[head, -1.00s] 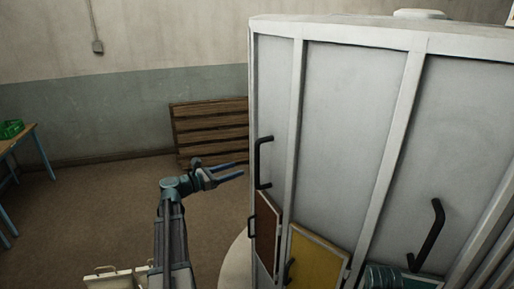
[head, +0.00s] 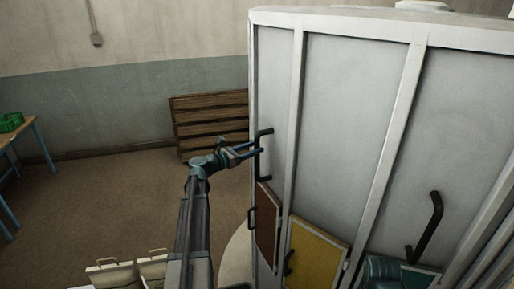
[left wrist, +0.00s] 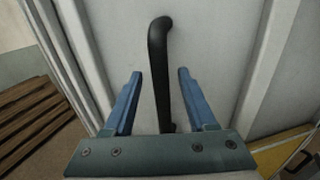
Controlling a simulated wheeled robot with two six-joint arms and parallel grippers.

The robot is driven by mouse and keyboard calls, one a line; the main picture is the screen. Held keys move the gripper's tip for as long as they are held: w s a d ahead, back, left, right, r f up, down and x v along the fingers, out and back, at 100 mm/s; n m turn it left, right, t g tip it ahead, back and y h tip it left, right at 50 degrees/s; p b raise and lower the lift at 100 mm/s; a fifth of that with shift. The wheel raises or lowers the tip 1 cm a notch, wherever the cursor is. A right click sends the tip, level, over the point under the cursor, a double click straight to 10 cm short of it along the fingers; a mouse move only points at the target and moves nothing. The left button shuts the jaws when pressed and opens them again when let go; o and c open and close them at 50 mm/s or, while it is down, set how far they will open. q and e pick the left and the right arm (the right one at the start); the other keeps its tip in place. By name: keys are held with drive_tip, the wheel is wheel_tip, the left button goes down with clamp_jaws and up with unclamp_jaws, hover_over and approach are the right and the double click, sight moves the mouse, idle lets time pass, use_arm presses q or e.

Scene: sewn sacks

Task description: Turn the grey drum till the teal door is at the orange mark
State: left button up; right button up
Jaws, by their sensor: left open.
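The grey drum (head: 345,110) is a tall, many-sided cabinet with black bar handles, filling the right half of the head view. A teal door (head: 415,278) sits low on it at the bottom right, partly cut off and partly covered. My left gripper (head: 258,147) is open at the black handle (head: 259,160) on the drum's left panel. In the left wrist view the handle (left wrist: 160,75) stands between the two blue fingers, with gaps on both sides. No orange mark shows. My right gripper does not show clearly.
A brown door (head: 267,222) and a yellow door (head: 316,257) sit low on the drum, left of the teal one. A wooden pallet (head: 210,122) leans on the back wall. A blue table (head: 22,140) with a green crate (head: 11,122) is far left. Floor between is clear.

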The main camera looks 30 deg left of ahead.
use_arm(q)
drive_tip(key=shift+x, duration=1.1)
drive_tip(key=shift+c, duration=0.4)
clamp_jaws()
idle(0.4)
